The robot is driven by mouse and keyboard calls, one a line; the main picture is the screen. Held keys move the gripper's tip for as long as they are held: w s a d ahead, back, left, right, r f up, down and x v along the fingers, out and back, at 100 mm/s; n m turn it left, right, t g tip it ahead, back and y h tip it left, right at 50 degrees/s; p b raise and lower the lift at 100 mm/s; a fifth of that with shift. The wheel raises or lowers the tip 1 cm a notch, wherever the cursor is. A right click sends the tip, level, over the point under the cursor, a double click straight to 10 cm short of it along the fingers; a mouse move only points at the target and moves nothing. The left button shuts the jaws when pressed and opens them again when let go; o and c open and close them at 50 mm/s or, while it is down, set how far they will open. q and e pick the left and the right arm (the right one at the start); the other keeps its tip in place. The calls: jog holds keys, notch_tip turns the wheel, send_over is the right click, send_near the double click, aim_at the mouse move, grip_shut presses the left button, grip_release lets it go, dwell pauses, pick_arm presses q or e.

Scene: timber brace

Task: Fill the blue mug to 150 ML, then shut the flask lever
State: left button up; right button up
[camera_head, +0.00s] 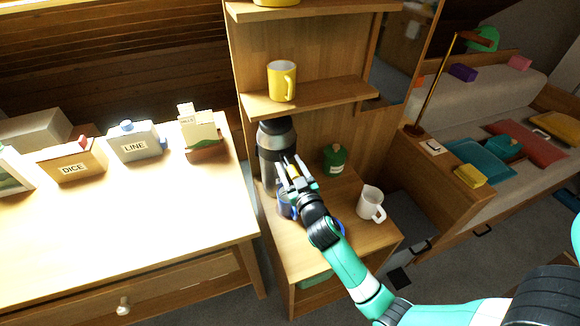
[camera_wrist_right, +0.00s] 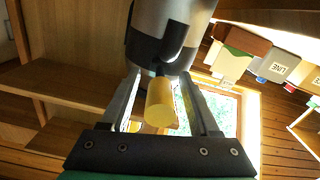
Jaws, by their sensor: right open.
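The black and silver flask (camera_head: 272,150) stands upright on the low wooden cabinet, under the shelf. Its body fills the top of the right wrist view (camera_wrist_right: 172,28). Its yellow lever (camera_wrist_right: 158,103) lies between the fingers of my right gripper (camera_head: 291,171), which is open around it. I see no clear contact between fingers and lever. The blue mug (camera_head: 284,207) stands below the lever, in front of the flask, largely hidden by my right gripper. Its fill level cannot be seen. My left gripper is not in view.
A white jug (camera_head: 371,204) and a dark green jar (camera_head: 334,159) stand on the cabinet to the right. Something blue (camera_head: 341,228) shows behind my right wrist. A yellow mug (camera_head: 282,81) is on the shelf above. Labelled boxes (camera_head: 74,162) line the left table, whose front is clear.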

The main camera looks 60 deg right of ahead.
jog(key=shift+c, duration=0.2)
grip_shut()
dwell(1.1)
